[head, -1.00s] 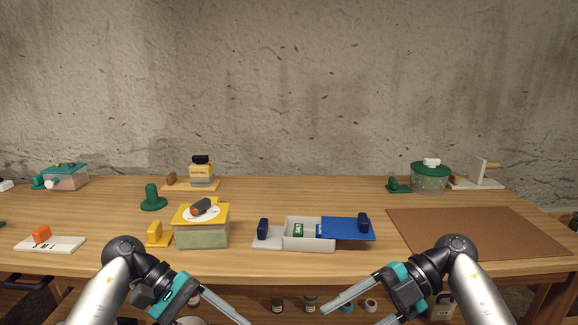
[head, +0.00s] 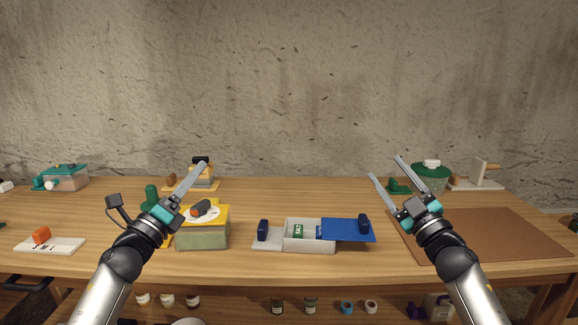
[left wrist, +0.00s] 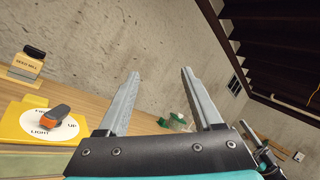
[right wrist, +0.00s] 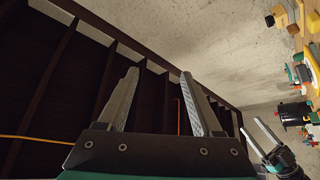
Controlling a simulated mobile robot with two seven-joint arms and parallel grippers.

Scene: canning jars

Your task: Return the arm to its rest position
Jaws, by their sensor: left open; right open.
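My left gripper (head: 188,184) is raised above the left part of the table, in front of the yellow-lidded box in the head view. It is open and empty; its two fingers stand apart in the left wrist view (left wrist: 160,95). My right gripper (head: 386,168) is raised above the right part of the table, near the left edge of the brown mat. It is open and empty, with its fingers apart in the right wrist view (right wrist: 160,95). Neither gripper appears to touch anything.
A yellow-lidded box (head: 203,235) stands at left centre. A grey box (head: 307,244) with a blue sliding lid (head: 345,230) is in the middle. A brown mat (head: 490,235) lies at right. A green-lidded jar (head: 430,180) stands behind. Several jars sit on a shelf below.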

